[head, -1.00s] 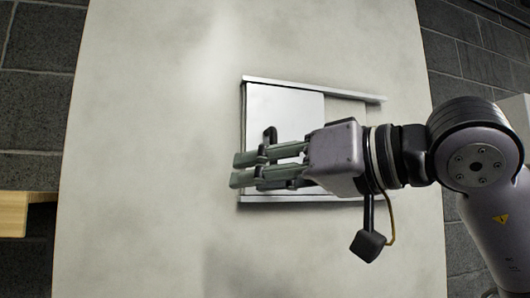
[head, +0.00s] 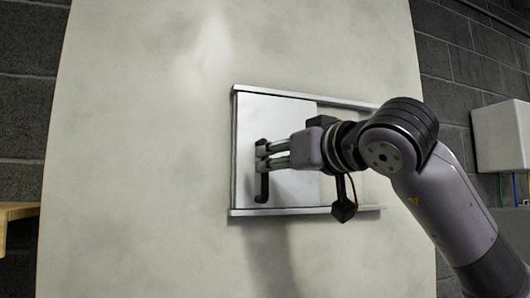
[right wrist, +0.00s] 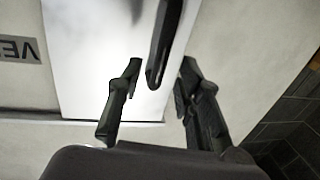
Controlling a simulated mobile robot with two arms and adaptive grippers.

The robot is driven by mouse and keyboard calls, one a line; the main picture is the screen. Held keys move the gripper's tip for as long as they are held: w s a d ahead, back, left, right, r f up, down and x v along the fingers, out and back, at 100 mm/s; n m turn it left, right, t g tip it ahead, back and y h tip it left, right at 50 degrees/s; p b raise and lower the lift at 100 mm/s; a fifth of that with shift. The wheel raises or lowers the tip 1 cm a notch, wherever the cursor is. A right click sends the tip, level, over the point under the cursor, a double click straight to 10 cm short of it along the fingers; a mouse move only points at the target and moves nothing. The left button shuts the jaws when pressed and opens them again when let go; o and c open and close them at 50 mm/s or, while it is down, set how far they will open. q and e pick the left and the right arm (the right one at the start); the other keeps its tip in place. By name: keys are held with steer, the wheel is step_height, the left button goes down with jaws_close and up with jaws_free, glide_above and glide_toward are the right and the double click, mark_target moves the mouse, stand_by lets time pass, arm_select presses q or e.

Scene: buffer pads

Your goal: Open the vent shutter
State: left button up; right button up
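The vent shutter (head: 290,110) is a pale flat panel at the left end of a grey frame with top and bottom rails (head: 300,211) on a large upright board. A dark vertical bar handle (head: 262,186) stands on its left part. My right gripper (head: 261,156) is at the handle, one finger above the other, pointing left. In the right wrist view, the handle (right wrist: 163,50) reaches down between the two fingertips (right wrist: 160,72), with a gap on each side, so the gripper is open around it. The fingers partly hide the handle in the head view. My left gripper is not in view.
The board (head: 140,150) around the frame is bare. A wooden ledge (head: 18,211) shows at the left edge. A white box (head: 502,136) hangs on the dark brick wall at the right. A label with letters (right wrist: 18,48) shows in the right wrist view.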

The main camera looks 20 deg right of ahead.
mark_target(265, 191)
steer(key=shift+p+x, duration=0.65)
steer(key=shift+x, duration=1.75)
steer(key=shift+s, duration=0.1)
jaws_close()
